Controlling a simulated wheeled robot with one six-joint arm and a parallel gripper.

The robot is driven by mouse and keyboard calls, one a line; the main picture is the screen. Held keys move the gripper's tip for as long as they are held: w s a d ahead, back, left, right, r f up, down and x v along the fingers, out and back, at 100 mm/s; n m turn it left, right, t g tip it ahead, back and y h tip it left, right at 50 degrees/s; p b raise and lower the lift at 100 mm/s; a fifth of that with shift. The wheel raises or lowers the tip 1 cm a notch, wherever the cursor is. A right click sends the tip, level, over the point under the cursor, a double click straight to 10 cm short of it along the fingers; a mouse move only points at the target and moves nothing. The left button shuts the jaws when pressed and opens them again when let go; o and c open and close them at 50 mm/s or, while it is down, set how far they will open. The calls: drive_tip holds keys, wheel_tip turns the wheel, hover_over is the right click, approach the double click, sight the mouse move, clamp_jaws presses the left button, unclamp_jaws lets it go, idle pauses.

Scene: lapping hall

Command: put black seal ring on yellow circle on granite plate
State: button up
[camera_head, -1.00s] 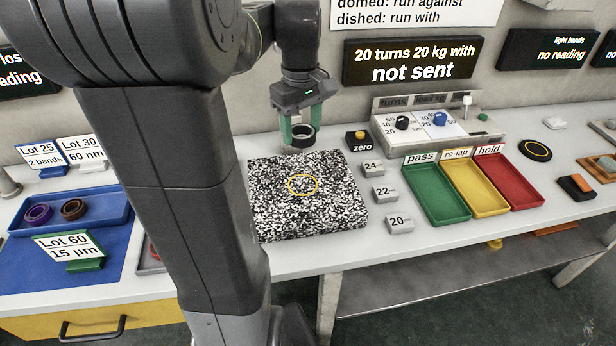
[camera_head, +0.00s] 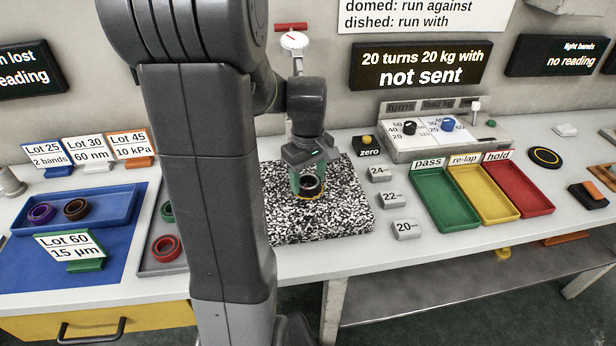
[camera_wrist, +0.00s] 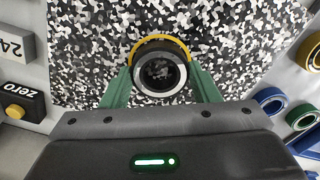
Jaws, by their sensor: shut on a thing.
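The black seal ring (camera_head: 310,184) is between the green fingers of my gripper (camera_head: 308,180), which is shut on it. The ring is over the yellow circle (camera_head: 310,198) on the speckled granite plate (camera_head: 340,215). In the wrist view, the ring (camera_wrist: 160,88) shows a pale upper rim and covers most of the circle; a yellow arc (camera_wrist: 160,38) shows past its far edge. I cannot tell whether the ring touches the plate.
A zero button (camera_head: 366,141) and grey blocks marked 24, 22 and 20 (camera_head: 406,228) stand right of the plate. Green (camera_head: 446,222), yellow and red trays lie further right. A dial gauge (camera_head: 294,42) stands behind. A blue tray (camera_head: 112,222) with rings is at left.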

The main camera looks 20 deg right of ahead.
drive_tip(key=shift+f, duration=0.1)
drive_tip(key=o, duration=1)
wheel_tip(320, 180, up, 12)
drive_tip(key=shift+r+p, duration=0.15)
drive_tip(key=shift+p, duration=0.6)
